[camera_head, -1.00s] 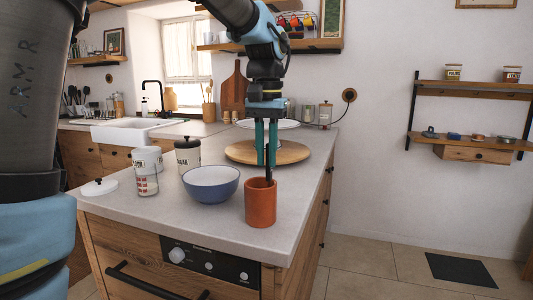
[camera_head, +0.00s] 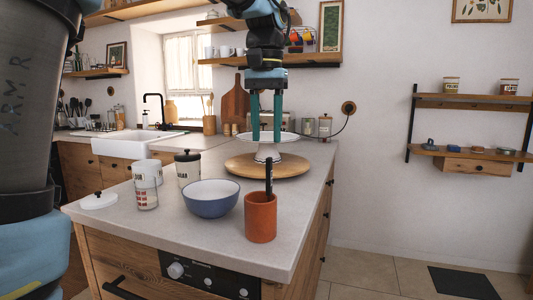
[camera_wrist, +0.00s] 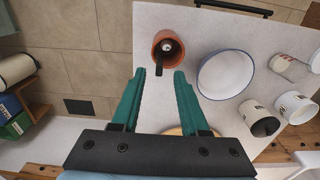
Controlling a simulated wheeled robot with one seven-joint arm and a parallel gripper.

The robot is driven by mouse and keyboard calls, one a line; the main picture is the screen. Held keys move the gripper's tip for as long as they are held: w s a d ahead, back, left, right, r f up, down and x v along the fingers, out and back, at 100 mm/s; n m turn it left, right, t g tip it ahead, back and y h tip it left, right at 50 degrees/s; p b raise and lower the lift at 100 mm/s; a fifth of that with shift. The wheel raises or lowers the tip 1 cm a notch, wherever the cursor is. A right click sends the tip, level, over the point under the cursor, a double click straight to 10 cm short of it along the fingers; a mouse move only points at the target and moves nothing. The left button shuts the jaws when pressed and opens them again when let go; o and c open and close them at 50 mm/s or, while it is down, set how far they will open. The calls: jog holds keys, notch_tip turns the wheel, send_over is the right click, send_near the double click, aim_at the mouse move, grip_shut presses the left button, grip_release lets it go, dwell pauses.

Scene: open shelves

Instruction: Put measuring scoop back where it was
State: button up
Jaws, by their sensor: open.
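The measuring scoop (camera_head: 269,178) stands in a terracotta cup (camera_head: 260,217) near the counter's front right corner. Only its black handle shows above the rim in the head view. In the wrist view the handle (camera_wrist: 159,69) leans out of the cup (camera_wrist: 159,37), and part of the scoop's other end shows inside. My gripper (camera_head: 266,140) is open and empty, fingers pointing down, above the cup and clear of the handle. In the wrist view the handle tip lies between the spread fingers (camera_wrist: 158,74), seen from above.
A blue-and-white bowl (camera_head: 210,199) stands left of the cup. A round wooden board (camera_head: 240,166) with a white stand (camera_head: 268,153) is behind. A wall shelf (camera_head: 470,153) is at the right.

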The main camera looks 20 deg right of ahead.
jog(key=w+a+f+n, duration=0.2)
jog(key=w+a+f, duration=0.1)
jog(key=a+f, duration=0.45)
jog(key=w+a+f+n, duration=0.2)
jog(key=w+a+f, duration=0.1)
jog(key=a+f, duration=0.5)
jog(key=s+a+f+n, duration=0.1)
jog(key=s+a+f, duration=0.3)
jog(key=a, duration=0.3)
jog(key=s+a+f+n+t, duration=0.1)
jog(key=s+a+f+n, duration=0.1)
jog(key=a+f, duration=0.5)
jog(key=shift+s+a, duration=0.6)
jog(key=shift+s, duration=0.25)
notch_tip(320, 180, up, 3)
jog(key=p, duration=0.2)
jog(key=shift+f+p, duration=0.2)
jog(key=shift+p, duration=0.2)
